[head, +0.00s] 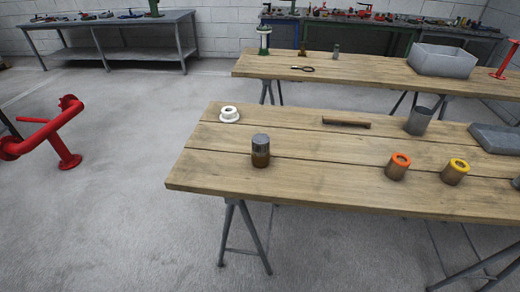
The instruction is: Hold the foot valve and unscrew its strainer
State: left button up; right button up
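A short upright cylinder stands near the front left of the near wooden table. Its upper part is grey (261,143) and its lower part is brown (261,159). It looks like the foot valve with its strainer, but I cannot tell for sure which part is which. The two parts touch, one on top of the other. Neither of my grippers shows in the head view, and nothing is holding the cylinder.
The near table (330,185) also bears a white flanged ring (229,117), a brown bar (346,123), a grey cup (419,121), an orange-topped cylinder (397,171), a yellow-topped cylinder (454,176) and a grey tray (497,138). Red pipework (45,135) stands at left.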

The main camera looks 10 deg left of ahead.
aim_at(258, 162)
jog(key=u, duration=2.2)
jog(key=i, duration=1.7)
jog(key=z, duration=3.35)
